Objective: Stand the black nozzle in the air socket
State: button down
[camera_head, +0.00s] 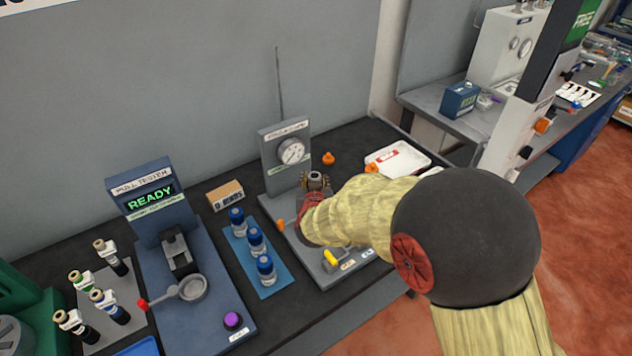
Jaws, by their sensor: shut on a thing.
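My gripper (315,181) is small in the head view, at the end of my yellow-sleeved arm, over the grey station with the pressure gauge (291,151). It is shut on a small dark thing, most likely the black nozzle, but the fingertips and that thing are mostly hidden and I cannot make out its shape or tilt. The air socket is not clearly visible; my wrist and sleeve cover the middle of the grey station base (322,277). I cannot tell whether the held thing touches the station.
Left are blue-capped bottles (255,240) on a blue mat, a cardboard box (225,195) and the pull tester (150,205) reading READY. Behind are an orange part (328,158) and a white tray (418,151).

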jog(key=shift+f+b, duration=1.85)
jog(key=shift+f, duration=0.45)
jog(key=shift+f, duration=0.6)
jog(key=c, duration=1.6)
grip_release()
jog(key=shift+o, duration=0.5)
